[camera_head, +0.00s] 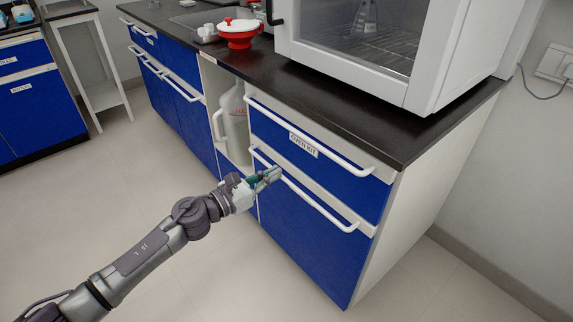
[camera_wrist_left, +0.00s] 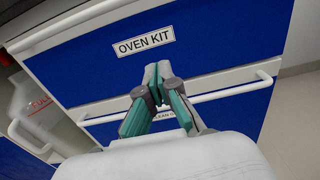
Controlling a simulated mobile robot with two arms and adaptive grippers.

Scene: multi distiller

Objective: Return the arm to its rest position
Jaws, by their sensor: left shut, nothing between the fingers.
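My left arm (camera_head: 150,250) reaches in from the lower left of the head view toward the blue cabinet. My left gripper (camera_head: 272,174) is shut and empty, in front of the cabinet near the handle of the lower blue front (camera_head: 310,240). In the left wrist view the gripper (camera_wrist_left: 157,72) has its fingertips together, just below the OVEN KIT label (camera_wrist_left: 144,42). The lower handle (camera_wrist_left: 235,91) passes behind the fingers there. I cannot tell whether the fingers touch it. The drawer marked OVEN KIT (camera_head: 345,165) looks closed. My right gripper is not in view.
A white oven-like cabinet (camera_head: 430,85) stands on the black worktop (camera_head: 350,120), with a red and white vessel (camera_head: 238,34) to its left. A large plastic bottle (camera_head: 235,120) stands in the open niche. A white side stand (camera_head: 95,60) is at the upper left. The floor (camera_head: 60,200) is clear.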

